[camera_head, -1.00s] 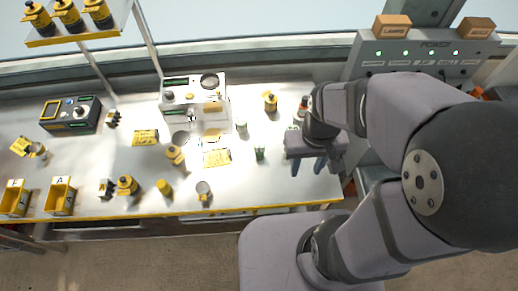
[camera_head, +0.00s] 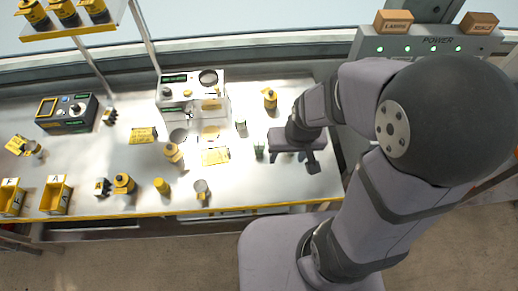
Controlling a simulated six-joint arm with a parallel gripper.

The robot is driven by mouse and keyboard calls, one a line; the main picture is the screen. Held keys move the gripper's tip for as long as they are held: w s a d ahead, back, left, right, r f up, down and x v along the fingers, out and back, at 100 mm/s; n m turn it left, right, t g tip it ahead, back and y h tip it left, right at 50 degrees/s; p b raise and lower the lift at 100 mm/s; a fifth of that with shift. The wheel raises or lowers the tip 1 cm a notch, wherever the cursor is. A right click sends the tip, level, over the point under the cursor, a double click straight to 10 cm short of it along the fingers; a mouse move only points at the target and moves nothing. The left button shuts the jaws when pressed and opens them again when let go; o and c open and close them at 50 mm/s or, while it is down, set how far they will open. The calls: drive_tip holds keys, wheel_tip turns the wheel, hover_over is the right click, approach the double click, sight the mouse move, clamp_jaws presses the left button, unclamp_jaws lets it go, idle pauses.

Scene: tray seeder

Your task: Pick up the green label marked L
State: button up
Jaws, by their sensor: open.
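A small upright green piece (camera_head: 259,150) stands on the bench just left of my gripper. I cannot read an L on either, so I cannot tell which is the label. My gripper (camera_head: 294,159) is over the right part of the bench, pointing down, open, with nothing seen in it. It is close beside the nearer green piece; whether they touch cannot be told. My arm hides part of the bench behind it.
The bench (camera_head: 95,150) holds a white machine (camera_head: 171,92), a dark control box (camera_head: 66,114), yellow cards (camera_head: 215,156), several yellow-black bottles (camera_head: 270,98) and yellow bins (camera_head: 56,194) at left. A grey power panel (camera_head: 375,48) stands at back right. The bench's front right is clear.

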sight(259, 147)
drive_tip(key=w+a+f+t+b, duration=0.2)
drive_tip(key=w+f+b, duration=0.1)
drive_tip(key=w+f, duration=0.1)
drive_tip(key=w+a+f+t+b, duration=0.2)
drive_tip(key=w+f+t+b, duration=0.1)
drive_tip(key=f, duration=0.4)
drive_tip(key=w+a+f+m+t+b, duration=0.1)
drive_tip(key=w+a+f+t+b, duration=0.1)
drive_tip(key=w+f+b, duration=0.1)
drive_tip(key=shift+w+a+f+t+h, duration=0.2)
drive_tip(key=shift+w+f, duration=0.25)
drive_tip(key=shift+f, duration=0.15)
drive_tip(key=shift+w+a+f+t+h, duration=0.1)
drive_tip(key=shift+w+f+t+h, duration=0.1)
drive_tip(key=shift+w+f, duration=0.3)
drive_tip(key=shift+w+f+t+b, duration=0.2)
drive_tip(key=shift+f+t+b, duration=0.35)
drive_tip(key=shift+t+b, duration=0.4)
drive_tip(key=shift+f+t+h+b, duration=0.1)
drive_tip(key=shift+t+h+b, duration=0.2)
drive_tip(key=shift+t+b, duration=0.25)
drive_tip(key=shift+t, duration=0.3)
drive_tip(key=shift+r, duration=0.2)
drive_tip(key=shift+w+b, duration=0.15)
drive_tip(key=shift+b, duration=0.25)
drive_tip(key=shift+w+f+b, duration=0.45)
drive_tip(key=shift+w+b, duration=0.05)
drive_tip(key=shift+b, duration=0.65)
drive_tip(key=shift+w+b, duration=0.35)
drive_tip(key=shift+b, duration=0.25)
